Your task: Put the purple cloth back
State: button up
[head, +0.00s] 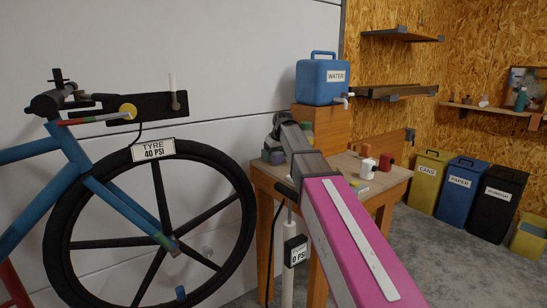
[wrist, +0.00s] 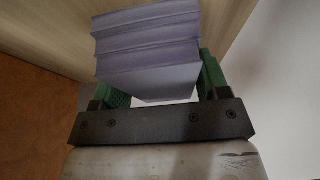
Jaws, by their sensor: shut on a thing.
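The purple cloth (wrist: 150,50) shows in the wrist view as a folded, layered stack of pale purple. My gripper (wrist: 166,82) has its green fingers on both sides of the cloth and is shut on it. Pale wood is behind the cloth in that view. In the head view my arm reaches over the near left part of the plank bench (head: 268,172), with its end near the bench's left back corner. The cloth is hard to make out there, and I cannot tell whether it touches anything beneath.
A blue water container (head: 322,82) stands on a wooden box (head: 322,124) at the bench's back. A white mug (head: 367,165) and red mug (head: 385,163) stand further right. A bicycle wheel (head: 150,225) is left; a pump gauge (head: 296,251) is in front. Bins (head: 468,190) stand right.

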jog(key=shift+f, duration=0.45)
jog(key=o, duration=1)
jog(key=shift+f, duration=0.1)
jog(key=v, duration=1.2)
jog(key=shift+w+a, duration=0.1)
jog(key=shift+s, duration=0.2)
